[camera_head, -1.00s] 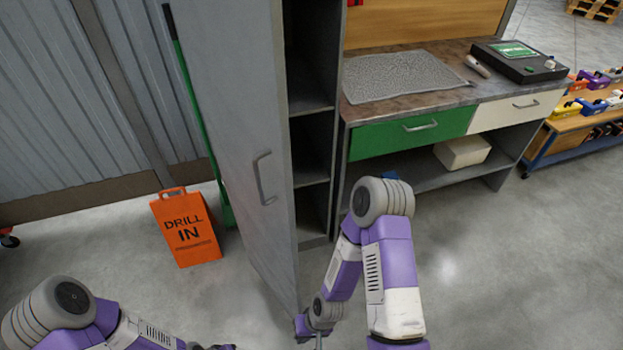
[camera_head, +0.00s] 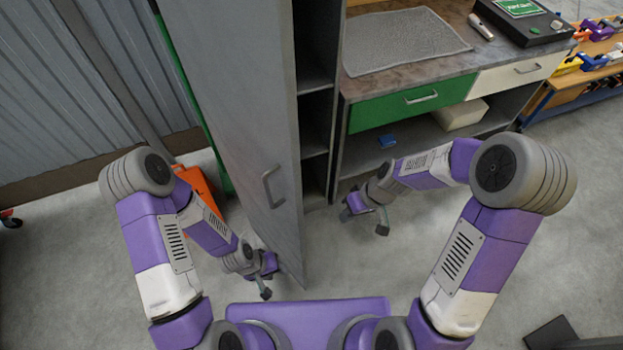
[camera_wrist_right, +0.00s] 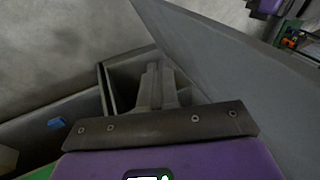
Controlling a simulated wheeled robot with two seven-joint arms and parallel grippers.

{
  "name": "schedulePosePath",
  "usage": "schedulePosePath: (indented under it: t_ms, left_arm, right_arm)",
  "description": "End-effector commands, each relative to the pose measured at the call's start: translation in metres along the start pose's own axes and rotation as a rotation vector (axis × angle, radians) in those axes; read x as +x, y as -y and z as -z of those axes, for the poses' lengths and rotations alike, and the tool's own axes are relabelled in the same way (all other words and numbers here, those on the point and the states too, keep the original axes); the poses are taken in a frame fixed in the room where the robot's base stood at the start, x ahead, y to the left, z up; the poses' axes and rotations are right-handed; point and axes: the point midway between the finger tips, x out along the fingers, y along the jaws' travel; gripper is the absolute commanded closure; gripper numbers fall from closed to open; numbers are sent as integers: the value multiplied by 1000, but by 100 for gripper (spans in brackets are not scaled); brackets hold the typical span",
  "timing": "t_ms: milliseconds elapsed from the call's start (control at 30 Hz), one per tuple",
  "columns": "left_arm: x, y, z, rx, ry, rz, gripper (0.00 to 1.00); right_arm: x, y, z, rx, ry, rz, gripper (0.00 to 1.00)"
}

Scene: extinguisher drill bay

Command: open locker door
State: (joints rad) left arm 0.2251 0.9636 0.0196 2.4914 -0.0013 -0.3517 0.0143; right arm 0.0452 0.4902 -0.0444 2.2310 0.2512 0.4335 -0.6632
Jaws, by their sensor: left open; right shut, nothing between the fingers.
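The grey locker door (camera_head: 235,110) stands swung out from the locker (camera_head: 315,105), whose shelves show to its right. Its bar handle (camera_head: 272,187) is on the door's left face, with no gripper on it. My left gripper (camera_head: 266,284) is open, low on the handle side near the door's bottom, below the handle. My right gripper (camera_head: 381,222) is shut and empty on the inner side, in front of the locker opening. In the right wrist view its closed fingers (camera_wrist_right: 156,85) point toward the locker compartment, with the door (camera_wrist_right: 235,60) to the right.
A workbench with a green drawer (camera_head: 400,106) adjoins the locker on the right. A blue item (camera_head: 387,141) and a pale box (camera_head: 461,114) lie on its lower shelf. An orange sign (camera_head: 199,186) stands left of the door, partly behind my left arm. Floor at right is mostly clear.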

Motion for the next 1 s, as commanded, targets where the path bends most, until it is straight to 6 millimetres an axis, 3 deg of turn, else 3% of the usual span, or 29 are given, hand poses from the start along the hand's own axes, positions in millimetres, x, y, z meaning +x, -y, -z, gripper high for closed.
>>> schedulePosePath:
  t_ms: [33,133,233,367,467,567,900,1000]
  left_arm:
    - [-22,-8,-1,0,0,0,57]
    - [-40,-15,-2,0,0,0,57]
    - [-50,-19,-2,0,0,0,57]
    - [-56,-21,-2,0,0,0,57]
    - [-54,-21,-2,0,0,0,57]
    - [-51,-19,-2,0,0,0,57]
    - [-41,-16,-2,0,0,0,57]
    - [-41,-16,-2,0,0,0,57]
  right_arm:
    - [-50,19,18,-76,-27,24,100]
    - [-112,49,35,-226,-57,89,100]
    - [-155,72,43,-341,-85,141,100]
    - [-182,88,46,-425,-104,179,100]
    - [-180,92,46,-445,-106,188,100]
    - [-166,95,46,-445,-103,191,100]
    - [-94,109,50,-442,-101,190,100]
    - [-83,118,49,-447,-103,189,100]
